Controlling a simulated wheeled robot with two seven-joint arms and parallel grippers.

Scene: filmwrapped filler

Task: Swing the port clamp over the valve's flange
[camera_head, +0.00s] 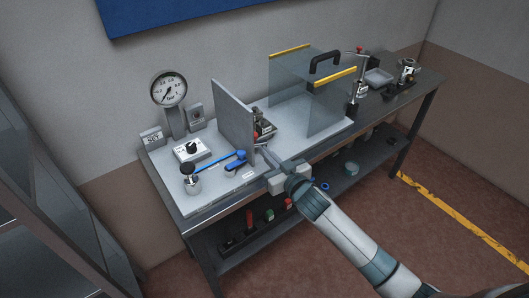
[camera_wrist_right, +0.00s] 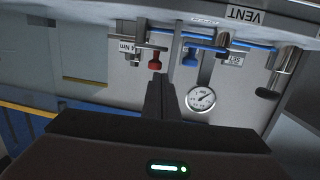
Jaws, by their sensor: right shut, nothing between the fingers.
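My right gripper (camera_head: 262,152) is over the front of the bench, beside the grey upright panel. Its dark fingers (camera_wrist_right: 158,88) are together and empty in the right wrist view. Just beyond their tips there is a small red knob (camera_wrist_right: 154,65) under a metal fitting, with a torque tag (camera_wrist_right: 128,51) beside it. A blue handle (camera_wrist_right: 190,56) on a metal fitting sits right of the red knob. In the head view a blue lever (camera_head: 236,166) lies left of my gripper. I cannot tell clearly which fitting is the port clamp or the flange. My left gripper is out of view.
A dial gauge (camera_head: 168,90) stands at the back left. A grey upright panel (camera_head: 232,116) rises close to my gripper. A clear guard box (camera_head: 325,105) with yellow edges stands to the right. A small canister (camera_head: 191,182) is at the front left. Small items fill the lower shelf.

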